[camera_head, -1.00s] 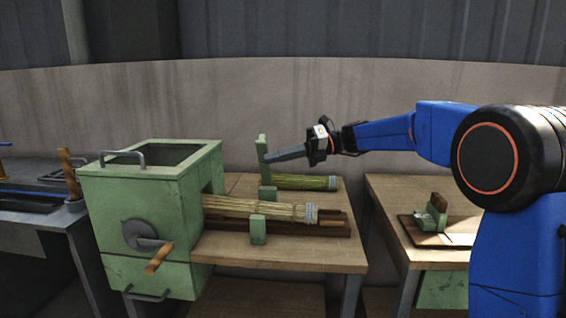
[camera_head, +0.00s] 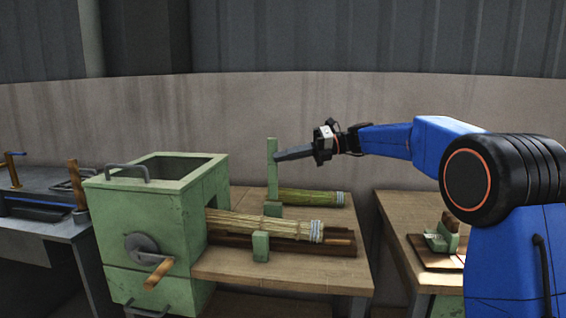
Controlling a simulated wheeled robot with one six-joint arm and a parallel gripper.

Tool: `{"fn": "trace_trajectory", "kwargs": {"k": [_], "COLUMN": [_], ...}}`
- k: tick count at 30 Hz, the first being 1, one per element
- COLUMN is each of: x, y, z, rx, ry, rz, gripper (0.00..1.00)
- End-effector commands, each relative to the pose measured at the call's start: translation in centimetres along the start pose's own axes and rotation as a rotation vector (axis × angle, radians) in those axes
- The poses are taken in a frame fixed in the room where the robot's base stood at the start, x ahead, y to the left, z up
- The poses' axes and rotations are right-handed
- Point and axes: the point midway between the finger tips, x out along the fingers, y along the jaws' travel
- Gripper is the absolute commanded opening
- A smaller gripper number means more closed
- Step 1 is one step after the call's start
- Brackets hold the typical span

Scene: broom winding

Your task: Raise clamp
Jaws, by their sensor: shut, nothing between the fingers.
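The clamp shows as a green upright bar (camera_head: 272,165) behind the straw bundle, with a small green block (camera_head: 272,208) at its foot and another green block (camera_head: 260,246) in front of the bundle. My gripper (camera_head: 280,156) is shut and points left, its tips at the upper part of the upright bar. I cannot tell whether they touch it. The straw broom bundle (camera_head: 265,226) lies in the wooden trough, its left end inside the green winding box (camera_head: 140,215).
A second, greener bundle (camera_head: 312,198) lies behind on the wooden table (camera_head: 290,270). The box has a wooden crank handle (camera_head: 158,274). A right-hand table (camera_head: 405,210) carries a green block fixture (camera_head: 442,240). A grey bench (camera_head: 40,235) stands left.

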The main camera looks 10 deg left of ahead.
Motion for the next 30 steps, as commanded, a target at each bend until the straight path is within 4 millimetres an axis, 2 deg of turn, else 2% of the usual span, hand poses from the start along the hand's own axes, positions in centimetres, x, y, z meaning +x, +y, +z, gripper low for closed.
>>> {"fn": "trace_trajectory", "kwargs": {"k": [3,9,30], "x": [-0.3,-0.6,-0.7], "y": [-0.6,-1.0,-1.3], "z": [0.9,1.5,1.8], "rx": [-0.001,-0.001,-0.001], "ry": [-0.001,-0.001,-0.001], "rz": [0.0,-0.001,-0.001], "gripper": [0.0,0.0,0.0]}}
